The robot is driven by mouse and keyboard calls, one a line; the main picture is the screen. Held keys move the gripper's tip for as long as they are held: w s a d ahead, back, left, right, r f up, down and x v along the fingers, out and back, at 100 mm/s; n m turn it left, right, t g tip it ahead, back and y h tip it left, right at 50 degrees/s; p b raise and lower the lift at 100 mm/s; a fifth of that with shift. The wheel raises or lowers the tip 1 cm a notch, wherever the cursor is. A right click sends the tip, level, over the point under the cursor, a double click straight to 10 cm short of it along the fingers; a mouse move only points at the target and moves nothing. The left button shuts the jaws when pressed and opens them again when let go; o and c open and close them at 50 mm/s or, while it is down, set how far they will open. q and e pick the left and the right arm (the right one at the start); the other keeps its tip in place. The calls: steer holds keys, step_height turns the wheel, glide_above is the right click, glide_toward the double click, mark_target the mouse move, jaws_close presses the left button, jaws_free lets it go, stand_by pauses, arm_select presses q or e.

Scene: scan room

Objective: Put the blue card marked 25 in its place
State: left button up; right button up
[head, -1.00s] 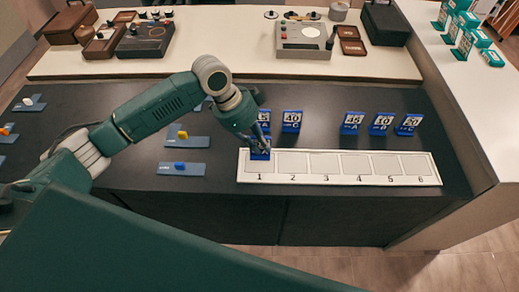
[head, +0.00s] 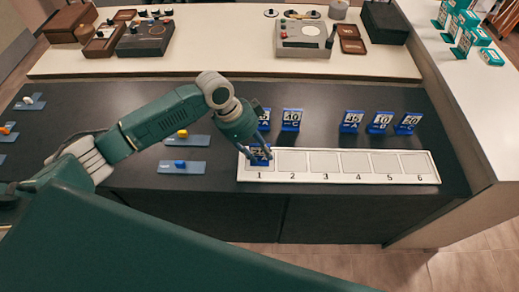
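A blue card (head: 260,158) stands at slot 1 of the white numbered strip (head: 340,179); its number is too small and covered to read. My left gripper (head: 258,153) is over slot 1, its fingers spread on either side of this card. Behind the strip stand more blue cards: one partly hidden by the gripper (head: 264,118), one that seems to read 40 (head: 292,120), and three at the right (head: 351,121) (head: 380,122) (head: 408,123). I cannot surely read 25 on any card. Slots 2 to 6 are empty. My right gripper is out of view.
Grey-blue plates with yellow (head: 183,134) and blue (head: 180,164) pieces lie left on the dark counter (head: 220,178). A pale rear bench (head: 225,62) holds a grey console (head: 304,38) and a dark one (head: 145,38). Green-white boxes stand on the right ledge (head: 480,95).

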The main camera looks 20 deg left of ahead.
arm_select(q)
steer(key=b+v, duration=0.1)
steer(key=v, duration=1.1)
steer(key=shift+r+b, duration=0.2)
steer(key=shift+b, duration=0.1)
steer(key=shift+s+f, duration=0.1)
